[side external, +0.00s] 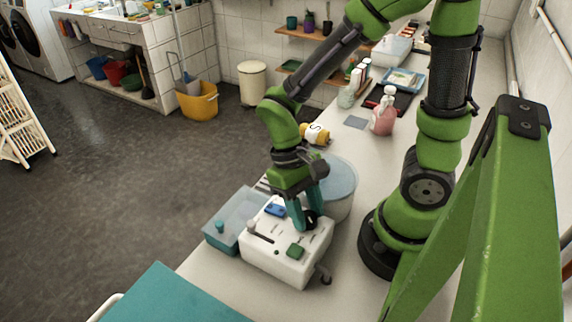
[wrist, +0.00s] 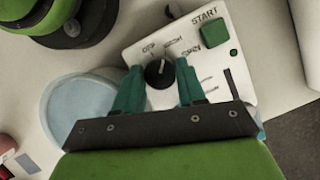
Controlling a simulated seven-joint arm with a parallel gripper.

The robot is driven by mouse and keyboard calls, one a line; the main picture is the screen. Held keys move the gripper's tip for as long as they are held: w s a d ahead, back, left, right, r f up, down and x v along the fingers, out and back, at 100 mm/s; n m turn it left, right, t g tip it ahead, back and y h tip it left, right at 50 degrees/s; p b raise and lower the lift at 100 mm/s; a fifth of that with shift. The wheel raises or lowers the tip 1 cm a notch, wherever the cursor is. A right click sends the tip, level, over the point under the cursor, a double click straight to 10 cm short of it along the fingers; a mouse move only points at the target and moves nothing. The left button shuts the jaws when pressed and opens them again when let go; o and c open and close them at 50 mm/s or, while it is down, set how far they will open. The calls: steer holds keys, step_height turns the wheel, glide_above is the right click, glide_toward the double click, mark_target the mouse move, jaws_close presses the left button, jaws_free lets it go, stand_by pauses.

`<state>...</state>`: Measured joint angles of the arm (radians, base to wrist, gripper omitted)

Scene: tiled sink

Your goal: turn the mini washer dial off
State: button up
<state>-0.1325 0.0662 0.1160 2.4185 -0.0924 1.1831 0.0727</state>
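The mini washer is a white box (side external: 262,255) on the counter. Its panel shows in the wrist view with a round black dial (wrist: 158,74). Printed labels surround the dial, one reading OFF at its upper left. The dial's pale pointer line runs near upright, tilted slightly right. My gripper (wrist: 160,90) has its two teal fingers apart, one on each side of the dial; I cannot tell whether they touch it. In the side view my gripper (side external: 303,222) points down at the panel's back right and partly covers the dial.
A green START button (wrist: 216,33) and a slider slot (wrist: 231,84) are on the panel. A translucent round tub (side external: 337,188) stands close behind the washer. A pink bottle (side external: 384,115) stands farther back on the counter.

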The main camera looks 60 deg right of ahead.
steer(key=c, duration=0.5)
steer(key=shift+o, duration=0.2)
steer(key=shift+n, duration=0.4)
steer(key=n+h, duration=0.1)
steer(key=n, duration=0.2)
steer(key=shift+a+h, duration=0.15)
steer(key=shift+h, duration=0.15)
steer(key=shift+n+h, duration=0.7)
steer(key=shift+n, duration=1.4)
steer(key=shift+a, duration=0.1)
steer(key=o, duration=1)
steer(key=v, duration=1.7)
steer(key=shift+s+a, duration=0.1)
steer(key=shift+s, duration=0.1)
